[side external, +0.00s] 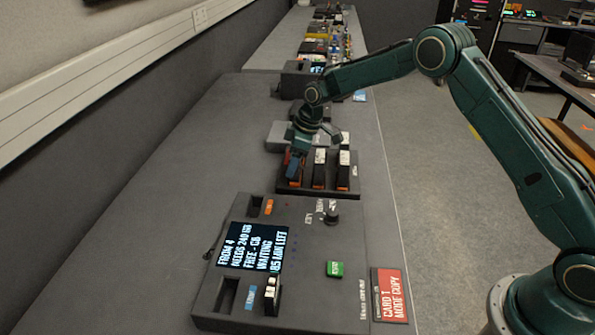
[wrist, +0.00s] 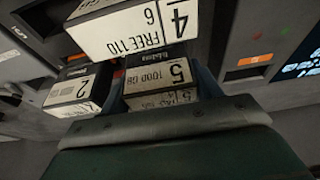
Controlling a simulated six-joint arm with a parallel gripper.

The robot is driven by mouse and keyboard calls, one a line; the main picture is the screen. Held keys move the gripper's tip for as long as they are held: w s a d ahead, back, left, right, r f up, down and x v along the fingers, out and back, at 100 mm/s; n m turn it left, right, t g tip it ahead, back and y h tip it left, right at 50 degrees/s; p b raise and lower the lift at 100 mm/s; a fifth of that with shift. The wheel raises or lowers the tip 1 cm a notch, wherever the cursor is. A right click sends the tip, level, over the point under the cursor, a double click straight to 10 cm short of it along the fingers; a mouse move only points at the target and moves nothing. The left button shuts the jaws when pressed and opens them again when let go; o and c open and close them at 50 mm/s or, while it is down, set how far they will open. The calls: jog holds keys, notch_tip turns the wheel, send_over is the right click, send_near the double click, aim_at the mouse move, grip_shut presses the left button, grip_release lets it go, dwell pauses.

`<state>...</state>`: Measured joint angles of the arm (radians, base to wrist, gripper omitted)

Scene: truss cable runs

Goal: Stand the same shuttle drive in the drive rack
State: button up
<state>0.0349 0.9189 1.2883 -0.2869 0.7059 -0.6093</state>
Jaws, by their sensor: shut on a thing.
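My gripper (side external: 297,150) is at the left end of the dark drive rack (side external: 328,189), low over it. In the wrist view, a dark drive with a white label reading 5 and 1000 GB (wrist: 157,76) is between my fingers, and my gripper is shut on it. In the side view that drive is mostly hidden by my gripper, so I cannot tell whether it is seated. Two upright drives with white tops, a middle one (side external: 318,170) and a right one (side external: 344,172), stand in the rack. The wrist view shows labels 4 (wrist: 130,30) and 2 (wrist: 75,90) nearby.
A console (side external: 300,285) with a lit screen (side external: 252,246), a green button (side external: 334,269) and a knob stands in front of the rack. Another drive (side external: 271,293) stands on it. A red card (side external: 389,295) lies at its right. The bench left of the rack is clear.

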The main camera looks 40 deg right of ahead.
dwell(0.3)
jog(key=o, duration=1.6)
jog(key=shift+r, duration=0.15)
jog(key=shift+r, duration=3.6)
jog(key=shift+r, duration=0.1)
